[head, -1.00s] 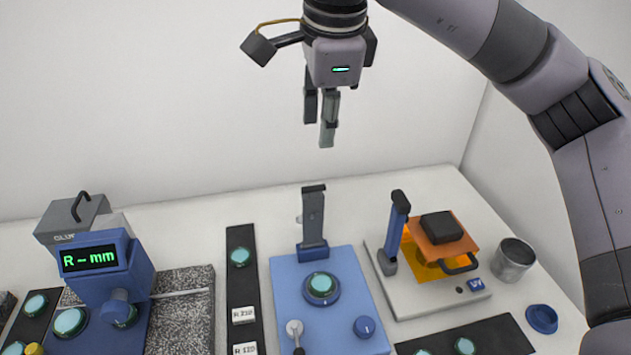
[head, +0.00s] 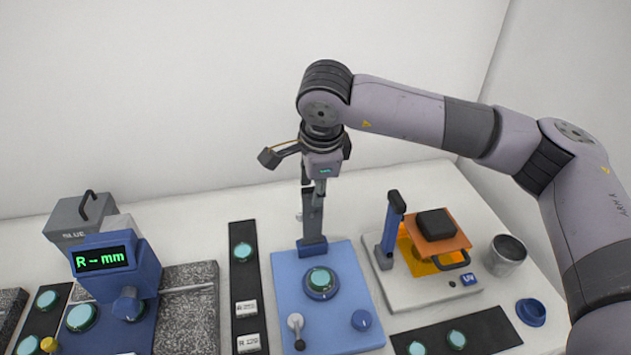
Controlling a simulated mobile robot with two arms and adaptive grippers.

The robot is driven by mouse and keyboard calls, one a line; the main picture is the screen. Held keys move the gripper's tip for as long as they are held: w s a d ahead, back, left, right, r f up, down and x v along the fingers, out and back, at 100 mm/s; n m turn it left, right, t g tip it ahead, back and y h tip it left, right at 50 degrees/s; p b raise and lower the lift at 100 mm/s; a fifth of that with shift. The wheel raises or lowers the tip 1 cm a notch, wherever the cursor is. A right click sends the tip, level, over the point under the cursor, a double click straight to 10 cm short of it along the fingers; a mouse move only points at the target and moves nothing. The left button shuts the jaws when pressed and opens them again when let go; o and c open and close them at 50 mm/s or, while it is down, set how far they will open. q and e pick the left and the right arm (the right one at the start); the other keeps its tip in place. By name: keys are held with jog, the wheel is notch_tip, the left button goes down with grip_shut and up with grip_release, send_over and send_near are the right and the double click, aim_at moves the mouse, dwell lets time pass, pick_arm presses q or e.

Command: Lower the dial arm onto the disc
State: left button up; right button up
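A pale teal disc (head: 319,281) sits in a round blue holder on the blue base plate (head: 345,285). Behind it a grey upright arm (head: 312,215), which looks like the dial arm, stands raised on a dark blue hinge block (head: 312,247). My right gripper (head: 313,194) points down at the top of this arm, its fingers overlapping it in the head view. I cannot tell whether they touch it or how wide they are apart. The fingers partly hide the arm's top. My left gripper is not in view.
On the blue plate are a small lever (head: 296,325) and a blue knob (head: 361,320). To the right stand a UV unit (head: 435,292) with a blue post (head: 391,222) and a metal cup (head: 506,256). To the left is a blue gauge (head: 117,266) reading "R - mm".

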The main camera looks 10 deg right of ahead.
jog(key=shift+c, duration=0.6)
grip_shut()
